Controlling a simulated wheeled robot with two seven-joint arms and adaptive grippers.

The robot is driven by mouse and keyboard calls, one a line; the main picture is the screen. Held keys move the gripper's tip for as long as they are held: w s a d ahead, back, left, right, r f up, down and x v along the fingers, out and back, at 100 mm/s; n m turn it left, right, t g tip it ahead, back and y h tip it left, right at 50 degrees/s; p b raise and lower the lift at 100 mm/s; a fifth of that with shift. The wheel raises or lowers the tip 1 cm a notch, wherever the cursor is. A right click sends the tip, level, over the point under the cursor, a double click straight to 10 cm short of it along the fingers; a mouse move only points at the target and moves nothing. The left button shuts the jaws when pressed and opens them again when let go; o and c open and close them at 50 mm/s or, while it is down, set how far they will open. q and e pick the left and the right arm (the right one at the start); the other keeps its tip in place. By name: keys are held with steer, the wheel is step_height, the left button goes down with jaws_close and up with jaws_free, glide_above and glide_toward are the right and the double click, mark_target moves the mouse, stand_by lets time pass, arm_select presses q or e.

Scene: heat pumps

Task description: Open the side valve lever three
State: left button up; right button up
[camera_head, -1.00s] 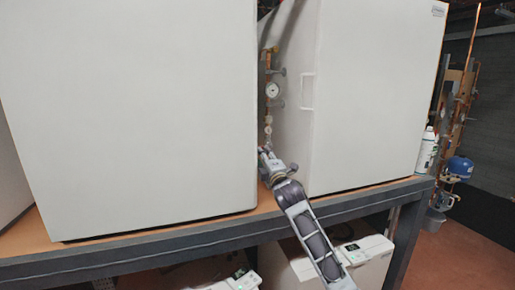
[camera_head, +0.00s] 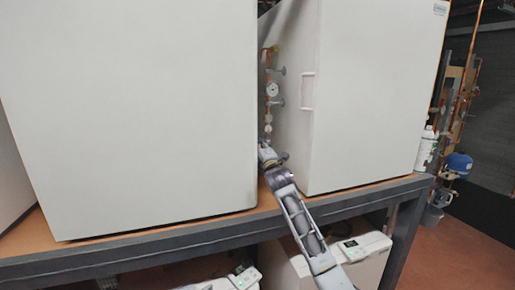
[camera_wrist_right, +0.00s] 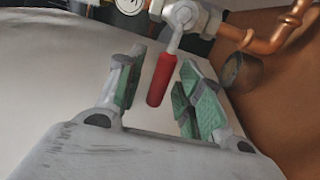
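A valve lever with a red grip (camera_wrist_right: 161,79) hangs from a silver valve body (camera_wrist_right: 183,15) in the right wrist view. My right gripper (camera_wrist_right: 152,80) is open, with its green-padded fingers on either side of the red grip. A gap shows between the grip and each finger pad. In the head view my right gripper (camera_head: 266,154) reaches into the gap between two large white cabinets, just below the gauge and pipe fittings (camera_head: 268,118). The lever itself is too small or hidden to make out there. My left gripper is not in view.
The left white cabinet (camera_head: 130,110) and right white cabinet (camera_head: 365,95) flank my right arm closely. Copper pipes (camera_wrist_right: 262,38) and a gauge (camera_wrist_right: 130,4) are near the valve. Both cabinets stand on a grey-edged bench (camera_head: 150,246).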

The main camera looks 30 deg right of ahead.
jaws_close()
stand_by(0.3)
